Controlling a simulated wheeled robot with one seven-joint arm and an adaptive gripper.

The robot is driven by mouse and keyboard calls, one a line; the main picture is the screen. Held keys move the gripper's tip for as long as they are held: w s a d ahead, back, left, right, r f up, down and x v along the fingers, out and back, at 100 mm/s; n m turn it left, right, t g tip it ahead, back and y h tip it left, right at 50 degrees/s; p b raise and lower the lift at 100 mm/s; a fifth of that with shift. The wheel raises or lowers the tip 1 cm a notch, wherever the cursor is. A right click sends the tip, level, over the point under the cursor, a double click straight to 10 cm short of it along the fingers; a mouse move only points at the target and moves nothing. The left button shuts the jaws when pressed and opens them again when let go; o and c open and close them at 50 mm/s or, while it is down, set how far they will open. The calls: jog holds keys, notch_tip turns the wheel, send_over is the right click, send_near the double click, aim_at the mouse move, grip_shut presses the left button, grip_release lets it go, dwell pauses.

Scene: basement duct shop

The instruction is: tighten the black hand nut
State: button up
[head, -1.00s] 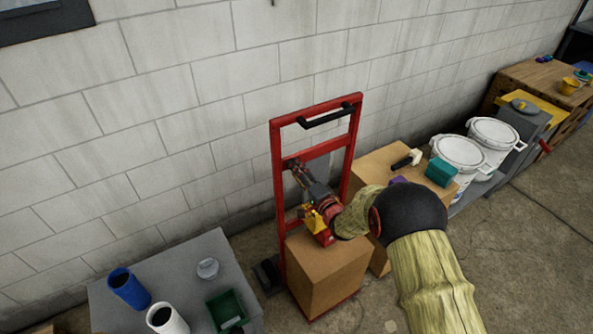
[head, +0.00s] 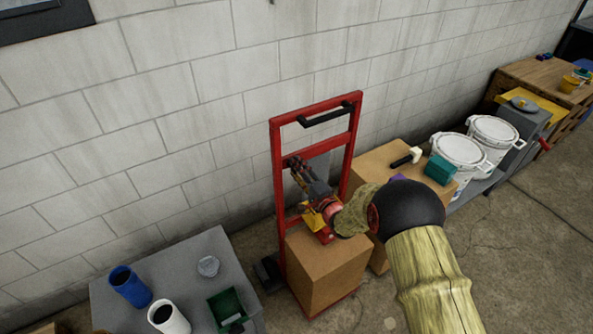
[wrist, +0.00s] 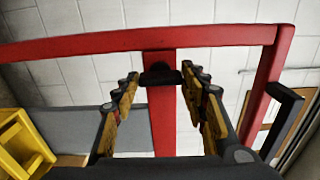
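The black hand nut (wrist: 160,75) sits on a red upright bar just below the red crossbar of the hand truck (wrist: 90,42). My gripper (wrist: 160,78) is open, with one finger on each side of the nut. Small gaps seem to remain between the fingertips and the nut. In the head view my gripper (head: 297,166) reaches the upper frame of the red hand truck (head: 277,190). The nut is hidden there behind my gripper.
Cardboard boxes (head: 325,270) stand on and beside the hand truck. A black handle (head: 325,116) crosses its top. A grey table (head: 200,250) with cups and a green bin (head: 228,306) is at left. White buckets (head: 458,152) stand at right. A yellow object (wrist: 22,142) shows at the wrist view's left edge.

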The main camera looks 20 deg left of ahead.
jog(key=o, duration=0.4)
jog(key=shift+o, duration=0.2)
jog(key=v, duration=1.2)
jog(key=shift+w, duration=0.1)
